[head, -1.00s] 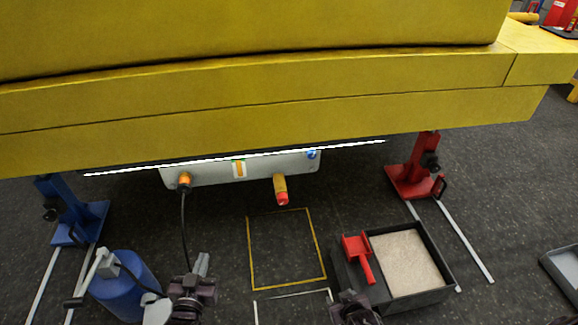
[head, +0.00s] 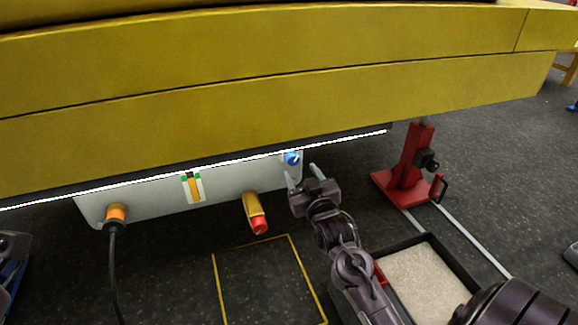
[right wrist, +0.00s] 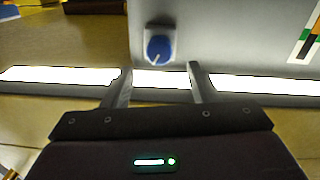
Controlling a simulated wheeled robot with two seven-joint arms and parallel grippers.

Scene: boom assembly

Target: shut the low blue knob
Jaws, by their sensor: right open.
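The blue knob (head: 291,158) sits at the upper right end of the pale panel (head: 150,200) under the yellow boom. In the right wrist view the blue knob (right wrist: 159,49) is round with a pale pointer line and sits on a light square plate. My right gripper (head: 302,174) is just below and right of the knob in the head view. In the right wrist view its two fingers (right wrist: 157,82) are apart, with the knob beyond the tips and roughly centred between them. The fingers look empty and I see no contact. My left gripper is not in view.
The yellow boom (head: 230,100) hangs low over the panel, with a bright light strip (head: 345,139) along its lower edge. A red-tipped yellow handle (head: 256,214) and an orange cable plug (head: 116,213) project from the panel. A red stand (head: 410,165) and a sand tray (head: 425,270) are at right.

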